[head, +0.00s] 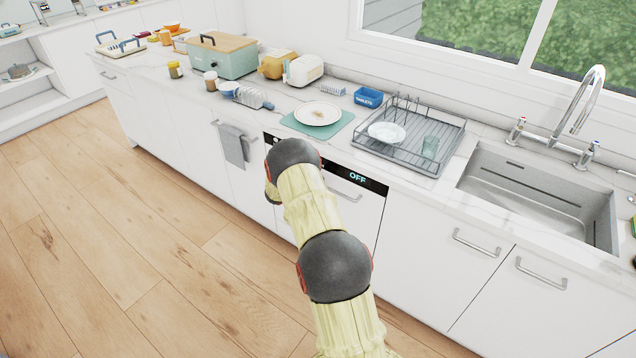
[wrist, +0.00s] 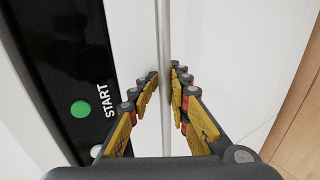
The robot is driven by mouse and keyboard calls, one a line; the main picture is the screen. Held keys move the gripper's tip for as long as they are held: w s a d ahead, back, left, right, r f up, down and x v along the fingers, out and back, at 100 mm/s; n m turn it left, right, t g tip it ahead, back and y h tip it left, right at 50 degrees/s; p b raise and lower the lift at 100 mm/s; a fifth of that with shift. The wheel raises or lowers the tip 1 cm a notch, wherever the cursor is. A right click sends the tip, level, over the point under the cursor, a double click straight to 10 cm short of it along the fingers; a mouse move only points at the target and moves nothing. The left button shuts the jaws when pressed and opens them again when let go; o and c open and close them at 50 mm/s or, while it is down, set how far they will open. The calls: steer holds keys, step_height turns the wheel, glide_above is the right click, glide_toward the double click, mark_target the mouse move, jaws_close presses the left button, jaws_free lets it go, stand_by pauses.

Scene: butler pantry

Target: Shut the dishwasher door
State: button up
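The dishwasher door (head: 359,212) is the white front under the counter, with a black control strip reading OFF (head: 357,177). It stands upright and looks about flush with the cabinet fronts; my arm covers its left part. Its bar handle (head: 345,192) shows just below the strip. In the wrist view the handle (wrist: 164,40) runs between the two fingers of my gripper (wrist: 165,72). The fingertips are close in on both sides of the bar and appear to touch it. The gripper is hidden behind my arm in the head view. A green START button (wrist: 80,109) lies left of the handle.
A dish rack (head: 410,140) with a plate and glass and a sink (head: 540,195) are on the counter to the right. A plate lies on a teal mat (head: 290,122) above the dishwasher. A towel (head: 235,147) hangs to the left. The wooden floor (head: 130,260) is clear.

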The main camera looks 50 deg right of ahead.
steer(key=w+v, duration=0.1)
steer(key=v, duration=1.1)
steer(key=shift+s, duration=0.5)
